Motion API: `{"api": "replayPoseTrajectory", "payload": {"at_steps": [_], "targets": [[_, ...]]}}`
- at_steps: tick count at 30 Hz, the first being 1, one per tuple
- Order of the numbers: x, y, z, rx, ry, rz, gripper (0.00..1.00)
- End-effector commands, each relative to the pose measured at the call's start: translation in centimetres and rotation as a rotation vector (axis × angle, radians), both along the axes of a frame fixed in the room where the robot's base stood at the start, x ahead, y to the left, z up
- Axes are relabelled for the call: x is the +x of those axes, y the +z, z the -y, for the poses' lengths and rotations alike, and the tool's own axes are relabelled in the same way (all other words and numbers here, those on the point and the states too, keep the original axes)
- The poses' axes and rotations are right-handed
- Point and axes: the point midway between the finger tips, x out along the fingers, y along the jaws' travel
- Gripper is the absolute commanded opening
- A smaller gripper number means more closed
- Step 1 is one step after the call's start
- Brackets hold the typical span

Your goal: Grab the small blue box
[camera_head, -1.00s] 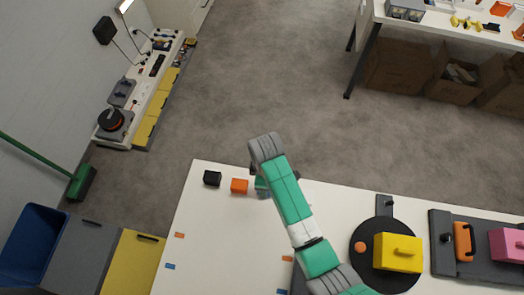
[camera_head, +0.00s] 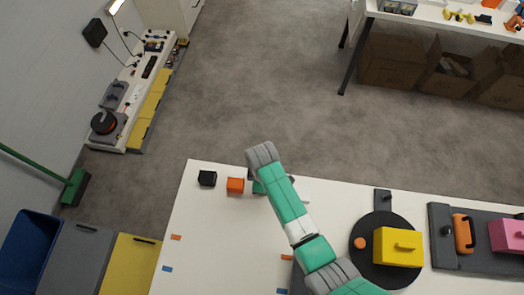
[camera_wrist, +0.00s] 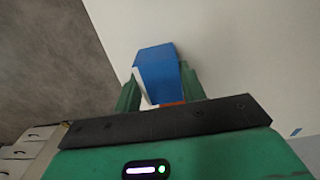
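The small blue box (camera_wrist: 157,67) shows in the wrist view between the two green fingers of my gripper (camera_wrist: 160,88). The right finger looks close against it. A thin white strip shows between the box and the left finger, and I cannot tell whether that is a gap or part of the box. A bit of orange (camera_wrist: 172,103) shows at the box's near end. In the head view my gripper (camera_head: 259,187) is at the table's far edge, right of the orange cube, and my arm hides the blue box. I cannot tell whether the fingers grip it.
An orange cube (camera_head: 235,186) and a black cube (camera_head: 207,178) stand left of my gripper on the white table (camera_head: 215,225). A yellow box (camera_head: 397,247) sits on a black disc (camera_head: 360,232) at right. Open floor lies beyond the table.

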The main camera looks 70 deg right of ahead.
Motion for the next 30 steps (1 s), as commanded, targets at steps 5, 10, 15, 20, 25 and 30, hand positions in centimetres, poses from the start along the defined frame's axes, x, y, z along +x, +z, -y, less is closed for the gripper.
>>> {"api": "replayPoseTrajectory", "payload": {"at_steps": [5, 10, 15, 20, 25, 30], "targets": [[0.0, 0.0, 0.0, 0.0, 0.0, 0.0, 0.19], [0.0, 0.1, 0.0, 0.0, 0.0, 0.0, 0.19], [0.1, 1.5, 0.0, -0.001, 0.001, 0.001, 0.19], [0.1, 4.0, 0.0, -0.002, 0.001, 0.002, 0.19], [-3.6, 4.0, -1.6, 0.002, -0.001, -0.002, 0.19], [-7.2, 4.3, -3.2, 0.001, -0.001, -0.002, 0.19]]}}
